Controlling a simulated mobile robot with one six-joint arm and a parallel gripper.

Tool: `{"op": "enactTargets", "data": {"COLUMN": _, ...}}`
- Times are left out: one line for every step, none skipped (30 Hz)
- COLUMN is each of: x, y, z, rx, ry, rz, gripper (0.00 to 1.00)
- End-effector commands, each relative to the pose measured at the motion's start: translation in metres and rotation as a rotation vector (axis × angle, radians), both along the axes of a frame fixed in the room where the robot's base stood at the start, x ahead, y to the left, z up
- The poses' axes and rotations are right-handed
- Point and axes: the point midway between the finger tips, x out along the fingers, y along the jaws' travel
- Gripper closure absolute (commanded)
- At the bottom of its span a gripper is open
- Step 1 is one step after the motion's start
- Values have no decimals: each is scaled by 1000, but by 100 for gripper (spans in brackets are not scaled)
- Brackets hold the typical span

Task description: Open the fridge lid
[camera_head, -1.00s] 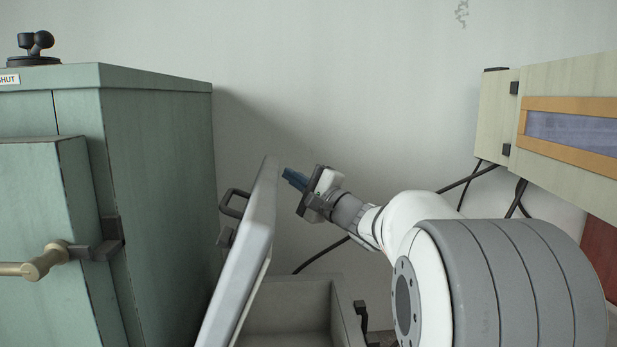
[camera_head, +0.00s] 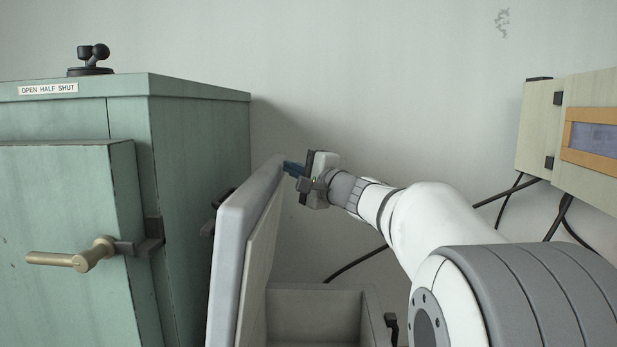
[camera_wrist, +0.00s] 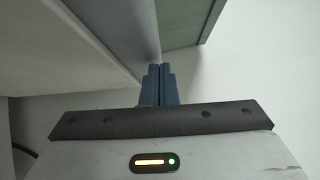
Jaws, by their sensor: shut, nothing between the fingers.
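The fridge is a grey chest (camera_head: 325,298) low in the middle of the head view, open at the top. Its pale lid (camera_head: 228,262) is swung up, standing steeply with a slight tilt, its inner panel facing right. My gripper (camera_head: 290,168) has its blue fingers shut and empty at the inner side of the lid's top edge. They touch it or nearly do; I cannot tell which. In the wrist view the shut fingers (camera_wrist: 159,84) point along the lid (camera_wrist: 70,50). The lid's handle is mostly hidden behind the lid.
A green cabinet (camera_head: 200,150) with a brass lever handle (camera_head: 70,259) stands close to the left of the lid. A pale box with an orange-framed window (camera_head: 590,140) hangs on the wall at right. Black cables (camera_head: 360,262) run along the wall.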

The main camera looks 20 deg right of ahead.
Motion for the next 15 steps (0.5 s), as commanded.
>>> {"op": "enactTargets", "data": {"x": 0, "y": -2, "z": 0, "rx": -1, "ry": 0, "rz": -3, "gripper": 100}}
{"op": "enactTargets", "data": {"x": 0, "y": -3, "z": 0, "rx": 0, "ry": 1, "rz": -4, "gripper": 100}}
{"op": "enactTargets", "data": {"x": 0, "y": -3, "z": 0, "rx": 1, "ry": 0, "rz": -6, "gripper": 100}}
{"op": "enactTargets", "data": {"x": 0, "y": -4, "z": 0, "rx": 1, "ry": 0, "rz": -7, "gripper": 100}}
{"op": "enactTargets", "data": {"x": 0, "y": -5, "z": 0, "rx": 1, "ry": 0, "rz": -7, "gripper": 100}}
{"op": "enactTargets", "data": {"x": 0, "y": -5, "z": 0, "rx": 1, "ry": 1, "rz": -8, "gripper": 100}}
{"op": "enactTargets", "data": {"x": 0, "y": -5, "z": 0, "rx": 1, "ry": 1, "rz": -8, "gripper": 100}}
{"op": "enactTargets", "data": {"x": 0, "y": -6, "z": 0, "rx": 1, "ry": 1, "rz": -9, "gripper": 100}}
{"op": "enactTargets", "data": {"x": 0, "y": -6, "z": -1, "rx": 1, "ry": 1, "rz": -9, "gripper": 100}}
{"op": "enactTargets", "data": {"x": 0, "y": -8, "z": -1, "rx": 1, "ry": 0, "rz": -10, "gripper": 100}}
{"op": "enactTargets", "data": {"x": -1, "y": -9, "z": -2, "rx": 1, "ry": 0, "rz": -10, "gripper": 100}}
{"op": "enactTargets", "data": {"x": -1, "y": -12, "z": -3, "rx": 1, "ry": 0, "rz": -10, "gripper": 100}}
{"op": "enactTargets", "data": {"x": -2, "y": -15, "z": -4, "rx": 1, "ry": 0, "rz": -10, "gripper": 100}}
{"op": "enactTargets", "data": {"x": -3, "y": -19, "z": -6, "rx": 1, "ry": -1, "rz": -9, "gripper": 100}}
{"op": "enactTargets", "data": {"x": -4, "y": -24, "z": -8, "rx": 0, "ry": -1, "rz": -9, "gripper": 100}}
